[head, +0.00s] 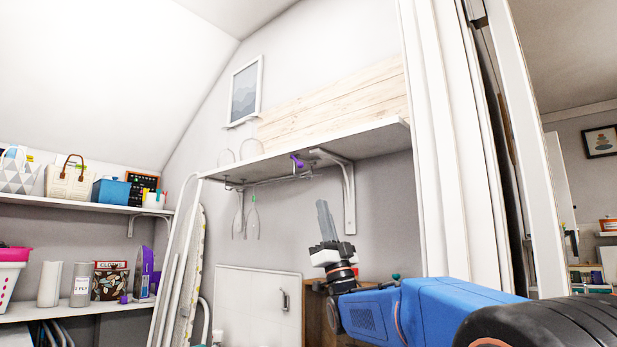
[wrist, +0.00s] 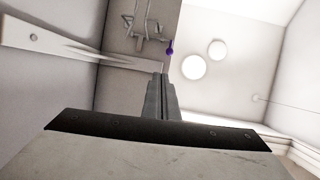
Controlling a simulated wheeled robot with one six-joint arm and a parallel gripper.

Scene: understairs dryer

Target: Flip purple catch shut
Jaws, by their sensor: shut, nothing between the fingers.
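The purple catch (head: 297,161) is a small purple piece at the front edge of the white shelf (head: 380,138), near the shelf bracket. In the wrist view the purple catch (wrist: 170,48) is a small peg with a rounded end, just beyond my fingertips. My gripper (head: 322,206) points up, below and slightly right of the catch in the head view. Its grey fingers are shut together with nothing between them. In the wrist view my gripper (wrist: 159,76) appears apart from the catch. The exact way the catch is turned is too small to tell.
A white bracket (head: 348,190) holds up the shelf close to my gripper. A wire rack (head: 270,180) with hangers is under the shelf. A white door frame (head: 440,140) stands to the right. Loaded shelves (head: 90,206) are at the left.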

